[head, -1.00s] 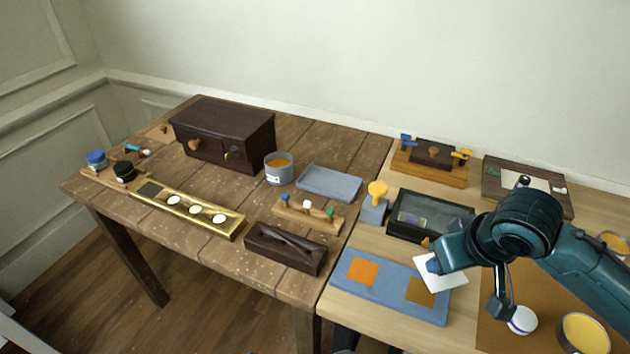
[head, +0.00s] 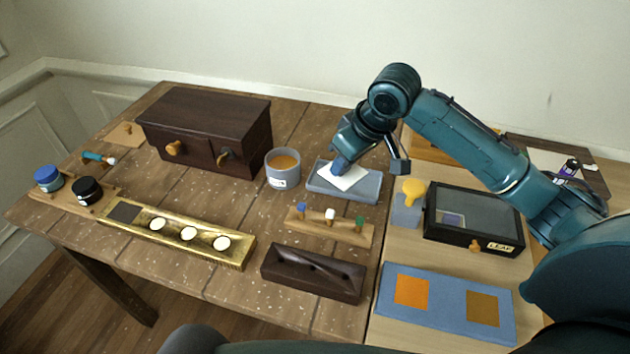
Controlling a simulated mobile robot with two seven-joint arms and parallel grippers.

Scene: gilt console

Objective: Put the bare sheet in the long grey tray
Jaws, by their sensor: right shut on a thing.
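The bare sheet (head: 350,179) is a small white square. My right gripper (head: 339,169) is shut on it and holds it over the long grey tray (head: 367,195), a shallow blue-grey tray at the back right of the dark wooden table. The sheet lies within the tray's outline, towards its left and middle. I cannot tell whether it touches the tray floor. The gripper hides part of the sheet and the tray's back rim. My left gripper is not in view.
A grey pot (head: 283,169) stands just left of the tray, and a wooden rack with coloured knobs (head: 330,228) lies in front. A yellow-topped grey block (head: 408,206) and a black glass-lidded box (head: 472,222) stand to the right. A blue mat (head: 447,304) holds two coloured squares.

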